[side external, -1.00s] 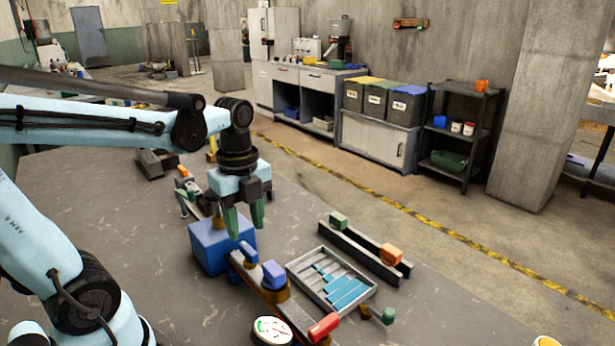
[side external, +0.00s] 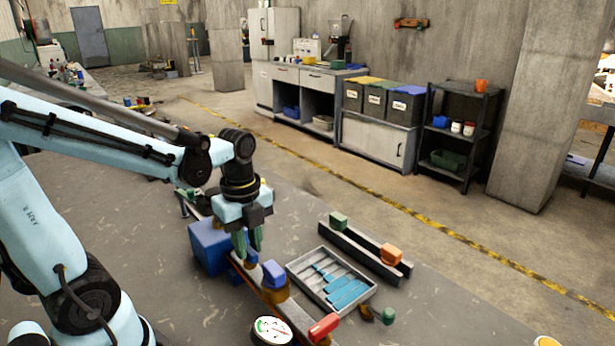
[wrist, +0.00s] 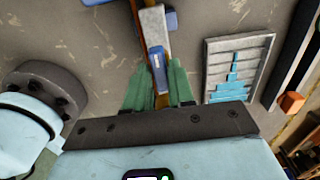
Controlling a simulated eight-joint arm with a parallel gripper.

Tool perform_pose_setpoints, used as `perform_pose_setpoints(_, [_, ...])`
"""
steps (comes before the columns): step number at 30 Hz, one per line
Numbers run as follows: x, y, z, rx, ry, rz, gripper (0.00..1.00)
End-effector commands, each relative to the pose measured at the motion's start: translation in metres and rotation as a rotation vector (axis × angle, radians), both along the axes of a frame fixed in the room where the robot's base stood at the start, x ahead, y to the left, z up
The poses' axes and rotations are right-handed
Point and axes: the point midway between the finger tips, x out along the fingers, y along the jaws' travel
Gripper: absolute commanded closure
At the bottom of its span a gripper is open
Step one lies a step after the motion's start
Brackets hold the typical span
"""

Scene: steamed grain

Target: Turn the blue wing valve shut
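A narrow blue wing handle (wrist: 157,72) stands on a brass-coloured pipe line and shows between my fingers in the wrist view. I take it for the blue wing valve; its lower end is partly hidden. My gripper (wrist: 159,90) is open, its green fingers on either side of the handle, with small gaps seeming to show. In the side view my gripper (side external: 248,246) points down over the pipe line, and the fingers mostly hide the handle. A second blue block (side external: 273,273) sits farther along the same line, toward the camera.
A large blue box (side external: 207,246) stands beside the line, close to my gripper. A grey tray (side external: 300,268) with blue pieces lies to the right. Beyond it is a dark rail with green (side external: 338,220) and orange (side external: 391,254) blocks. A red handle (side external: 323,327) and gauge (side external: 272,330) are nearer the camera.

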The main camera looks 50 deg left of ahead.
Motion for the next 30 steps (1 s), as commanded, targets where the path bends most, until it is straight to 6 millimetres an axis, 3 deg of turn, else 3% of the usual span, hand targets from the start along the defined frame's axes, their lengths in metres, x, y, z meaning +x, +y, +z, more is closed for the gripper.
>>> perform_pose_setpoints(1, [0.0000,0.0000,0.0001,0.000,0.000,0.000,0.85])
perform_pose_setpoints(4, [0.0000,0.0000,0.0001,0.000,0.000,0.000,1.00])
perform_pose_setpoints(17, [0.0000,0.0000,0.0002,0.000,0.000,0.055,1.00])
perform_pose_setpoints(30, [0.0000,0.0001,0.0003,-0.001,0.001,0.394,1.00])
